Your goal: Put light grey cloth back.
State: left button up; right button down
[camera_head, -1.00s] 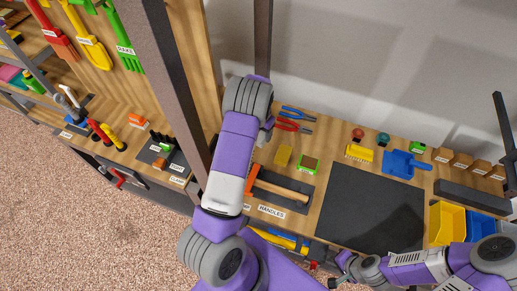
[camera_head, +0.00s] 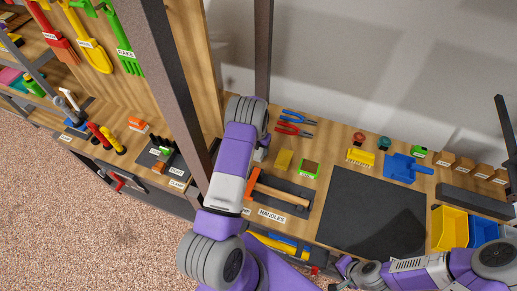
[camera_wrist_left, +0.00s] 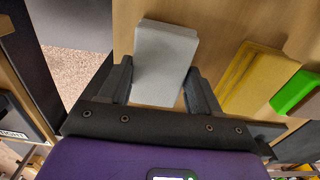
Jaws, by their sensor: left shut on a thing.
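The light grey cloth (camera_wrist_left: 166,50) is a folded block between the fingers of my left gripper (camera_wrist_left: 160,70) in the left wrist view. The gripper is shut on it, with the wooden worktop beneath. I cannot tell whether the cloth touches the wood. In the head view only a small pale part of the cloth (camera_head: 261,154) shows beside my left arm, which hides most of the gripper. It is left of a yellow block (camera_head: 284,159). My right gripper (camera_head: 343,268) is low in the head view; its fingers are too unclear to read.
A green-edged sponge (camera_head: 309,168) lies right of the yellow block. Red pliers (camera_head: 292,130) lie behind, and a hammer (camera_head: 283,197) lies in front on a dark tray. A dark upright post (camera_head: 172,90) stands left of my arm. The black mat (camera_head: 375,215) is bare.

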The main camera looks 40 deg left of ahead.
pick_arm(q)
jog(key=shift+f, duration=0.2)
jog(key=o, duration=1)
jog(key=shift+r, duration=0.1)
jog(key=shift+r, duration=0.1)
jog(key=shift+r, duration=0.3)
notch_tip(320, 180, up, 12)
jog(key=shift+f+p, duration=0.2)
jog(key=shift+p, duration=0.4)
